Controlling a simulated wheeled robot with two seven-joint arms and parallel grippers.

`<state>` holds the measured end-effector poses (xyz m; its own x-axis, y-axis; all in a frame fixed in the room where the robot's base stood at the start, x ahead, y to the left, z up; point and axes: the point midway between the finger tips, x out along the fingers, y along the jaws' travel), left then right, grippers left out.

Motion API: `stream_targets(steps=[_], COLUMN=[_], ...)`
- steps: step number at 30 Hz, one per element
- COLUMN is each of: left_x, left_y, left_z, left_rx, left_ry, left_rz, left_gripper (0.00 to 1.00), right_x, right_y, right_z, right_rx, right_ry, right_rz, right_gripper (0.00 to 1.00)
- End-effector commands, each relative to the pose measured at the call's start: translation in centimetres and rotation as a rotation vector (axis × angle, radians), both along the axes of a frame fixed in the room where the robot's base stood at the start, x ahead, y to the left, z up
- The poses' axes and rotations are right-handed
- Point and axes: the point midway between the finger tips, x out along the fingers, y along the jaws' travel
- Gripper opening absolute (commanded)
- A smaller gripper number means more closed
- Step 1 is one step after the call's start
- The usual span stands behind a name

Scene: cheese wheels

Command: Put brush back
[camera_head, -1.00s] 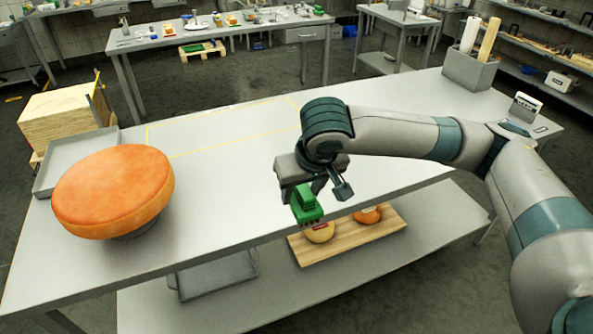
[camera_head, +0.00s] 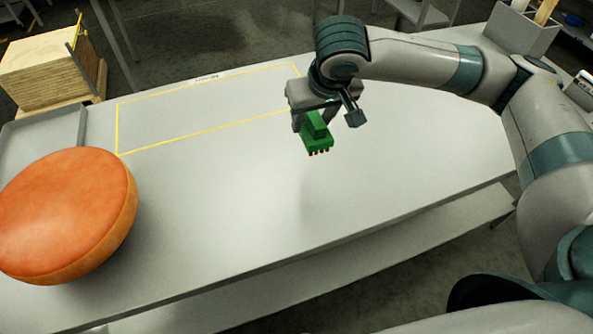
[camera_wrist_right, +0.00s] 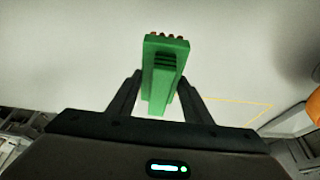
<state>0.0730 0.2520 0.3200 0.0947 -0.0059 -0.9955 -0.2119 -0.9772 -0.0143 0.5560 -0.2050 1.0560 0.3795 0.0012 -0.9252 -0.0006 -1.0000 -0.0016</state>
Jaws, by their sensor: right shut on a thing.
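The green brush (camera_head: 317,137) is held by my right gripper (camera_head: 314,116) above the grey table. Its short brown bristles point down and toward the camera in the head view. In the right wrist view the brush (camera_wrist_right: 164,72) sits between the two dark fingers of the gripper (camera_wrist_right: 160,100), which are shut on it. A yellow outlined rectangle (camera_head: 117,130) with a small label at its far edge is marked on the table, just left of the gripper and bare inside. My left gripper is not in view.
A large orange cheese wheel (camera_head: 62,215) stands at the table's left, beside a grey metal tray (camera_head: 25,150). A grey holder (camera_head: 520,35) stands at the back right. The middle of the table (camera_head: 230,180) is clear. A wooden stack (camera_head: 45,70) stands behind, off the table.

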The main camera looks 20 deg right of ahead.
Motion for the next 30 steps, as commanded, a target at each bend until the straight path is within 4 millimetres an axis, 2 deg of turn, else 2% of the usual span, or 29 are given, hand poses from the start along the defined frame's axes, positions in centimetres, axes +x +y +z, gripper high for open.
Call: stream_targets(steps=[12, 18, 23, 30], left_x=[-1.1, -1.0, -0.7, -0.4], left_y=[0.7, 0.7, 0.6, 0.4], left_z=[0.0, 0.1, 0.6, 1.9], left_rx=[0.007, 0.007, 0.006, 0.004], left_ry=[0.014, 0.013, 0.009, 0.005], left_rz=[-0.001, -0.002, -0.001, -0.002], left_gripper=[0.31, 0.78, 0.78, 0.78], right_x=[0.0, -0.3, -1.7, -5.9], right_y=[0.0, 0.0, -0.1, -0.1], right_z=[0.0, -0.1, -0.5, -1.3], right_rx=[0.000, 0.001, 0.001, 0.005], right_ry=[-0.001, 0.000, 0.002, 0.003], right_rz=[0.000, 0.027, 0.137, 0.466], right_gripper=[0.24, 0.24, 0.24, 0.24])
